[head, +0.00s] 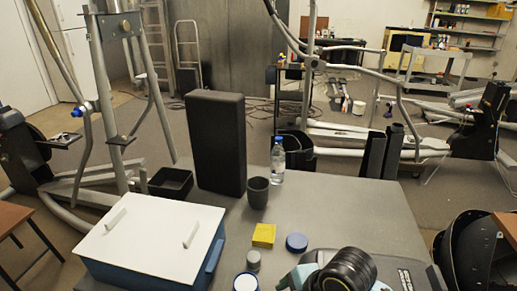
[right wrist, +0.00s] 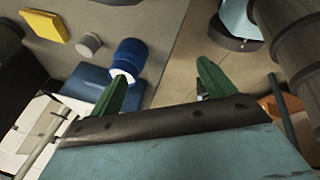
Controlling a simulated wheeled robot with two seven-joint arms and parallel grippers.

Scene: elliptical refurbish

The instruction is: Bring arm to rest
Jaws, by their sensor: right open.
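My right gripper (right wrist: 162,68) shows in the right wrist view, with its two green fingers wide apart and nothing between them. A blue jar with a pale end (right wrist: 130,60) appears close to its left finger; I cannot tell if they touch. In the head view, teal and black ribbed parts of my right arm show at the bottom, over the front of the grey table (head: 340,205). The right fingers cannot be made out there. My left arm and gripper are not in view.
A blue box with a white lid (head: 150,238) stands at the table's left. A tall black box (head: 216,142), a black tray (head: 170,184), a grey cup (head: 258,192) and a bottle (head: 277,160) stand behind. A yellow block (head: 264,235) and a blue disc (head: 296,242) lie nearer. The right middle is clear.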

